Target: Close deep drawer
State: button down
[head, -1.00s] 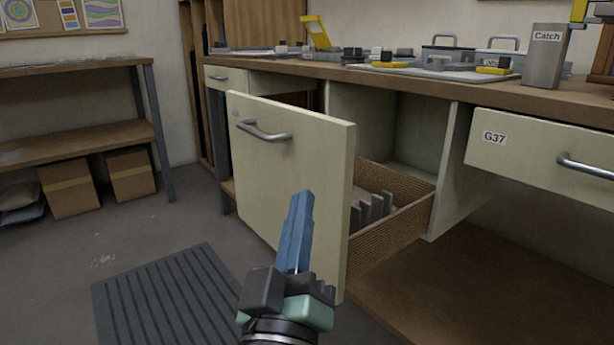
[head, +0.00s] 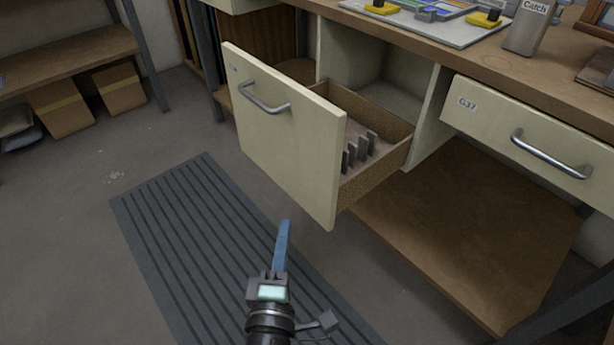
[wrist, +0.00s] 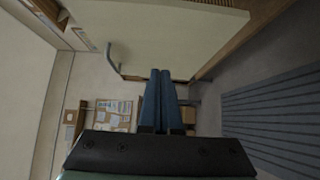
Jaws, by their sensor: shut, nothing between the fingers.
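The deep drawer (head: 285,150) is a cream-fronted drawer with a metal handle (head: 264,98). It stands pulled out from the bench, and upright grey dividers (head: 358,152) show inside it. My gripper (head: 285,222) has blue fingers held together with nothing between them. In the head view it appears below the drawer front, over the floor mat, apart from the handle. In the wrist view the fingers (wrist: 162,72) point toward the lower edge of the drawer front (wrist: 180,35). The handle (wrist: 113,58) is left of the fingertips there. I cannot tell whether the fingertips touch the front.
A shut drawer labelled G37 (head: 525,130) is to the right, above a brown lower shelf (head: 470,225). A ribbed mat (head: 190,240) lies on the floor before the drawer. Cardboard boxes (head: 60,108) sit under the left table. A Catch canister (head: 527,25) stands on the bench.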

send_near(308, 170)
jog(key=w+a, duration=0.2)
jog(key=w, duration=0.2)
jog(key=shift+w+d+r+p, duration=0.1)
jog(key=shift+w+d+p, duration=0.15)
jog(key=shift+d, duration=0.25)
jog(key=shift+w+d+p, duration=0.2)
jog(key=shift+d+p, duration=0.05)
jog(key=shift+d, duration=0.25)
jog(key=shift+w+d, duration=0.4)
jog(key=shift+d, duration=0.1)
